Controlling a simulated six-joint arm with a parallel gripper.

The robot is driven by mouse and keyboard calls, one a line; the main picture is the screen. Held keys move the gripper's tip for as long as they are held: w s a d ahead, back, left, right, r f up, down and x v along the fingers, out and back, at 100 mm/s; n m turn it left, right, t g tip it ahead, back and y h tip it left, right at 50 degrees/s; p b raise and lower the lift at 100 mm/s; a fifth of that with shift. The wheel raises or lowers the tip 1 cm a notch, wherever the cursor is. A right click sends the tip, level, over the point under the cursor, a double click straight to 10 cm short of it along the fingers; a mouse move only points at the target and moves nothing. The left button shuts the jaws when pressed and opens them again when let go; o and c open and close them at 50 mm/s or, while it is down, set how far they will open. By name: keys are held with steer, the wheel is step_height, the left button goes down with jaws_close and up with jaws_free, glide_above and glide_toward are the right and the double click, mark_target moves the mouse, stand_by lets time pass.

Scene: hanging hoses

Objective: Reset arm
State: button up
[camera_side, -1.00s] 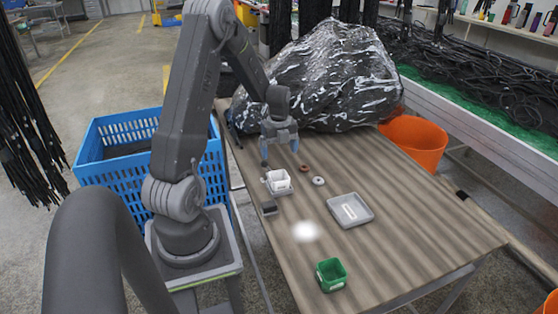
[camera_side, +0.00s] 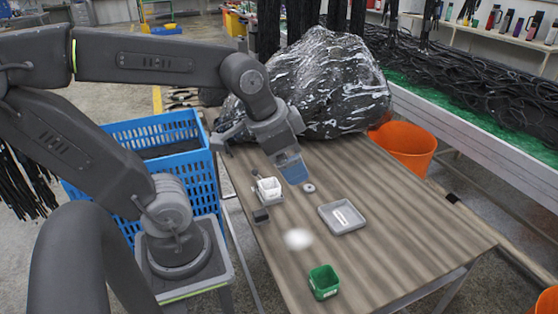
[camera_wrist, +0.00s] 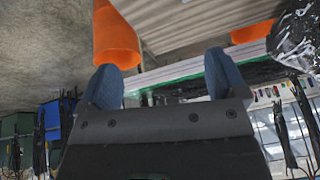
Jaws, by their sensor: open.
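My gripper (camera_side: 290,165) is above the far part of the table, tilted, with its blue fingers over the surface near the white container. In the wrist view my gripper (camera_wrist: 165,80) shows two blue fingers spread wide apart with nothing between them. The striped wooden table (camera_side: 395,240) holds a small white container (camera_side: 268,188), a grey tray (camera_side: 342,217) with a white item in it, a green box (camera_side: 323,281) and a pale ring (camera_side: 308,188). The brown ring seen earlier is hidden behind my gripper.
A large black plastic-wrapped bundle (camera_side: 330,80) stands at the table's far end. An orange bucket (camera_side: 405,145) is beyond the right edge, also in the wrist view (camera_wrist: 115,40). A blue crate (camera_side: 165,150) stands at left. The table's near right is clear.

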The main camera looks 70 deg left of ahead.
steer(key=s+d+n, duration=0.2)
steer(key=shift+s+r+t, duration=0.2)
steer(key=shift+s+t, duration=0.1)
